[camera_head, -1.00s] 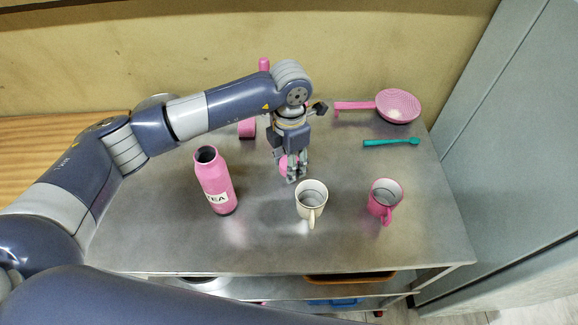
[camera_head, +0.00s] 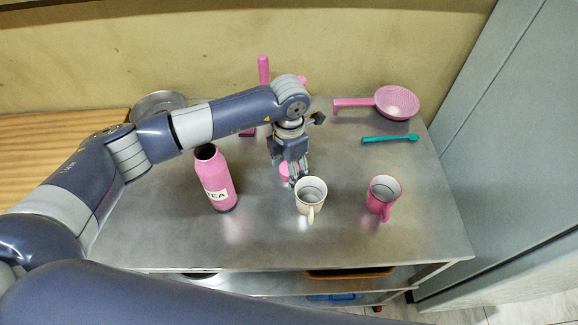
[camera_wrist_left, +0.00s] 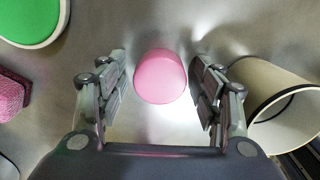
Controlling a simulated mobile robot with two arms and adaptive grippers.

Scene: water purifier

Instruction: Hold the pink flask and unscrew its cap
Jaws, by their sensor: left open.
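The pink flask (camera_head: 216,182) stands upright at the left of the metal table, with a white label reading "TEA". Its top shows a dark opening with no cap on it. A short pink round piece, which looks like the cap (camera_head: 285,170), is on the table right of the flask. It also shows in the left wrist view (camera_wrist_left: 160,77). My left gripper (camera_head: 291,178) points down over it, open. In the left wrist view the fingers (camera_wrist_left: 160,85) stand on either side of the pink piece, with gaps between. My right gripper is not in view.
A cream mug (camera_head: 310,197) stands close in front of my left gripper. A pink mug (camera_head: 383,196) is farther right. A pink strainer (camera_head: 397,102) and a teal spoon (camera_head: 390,139) lie at the back right. Pink items behind my arm are partly hidden.

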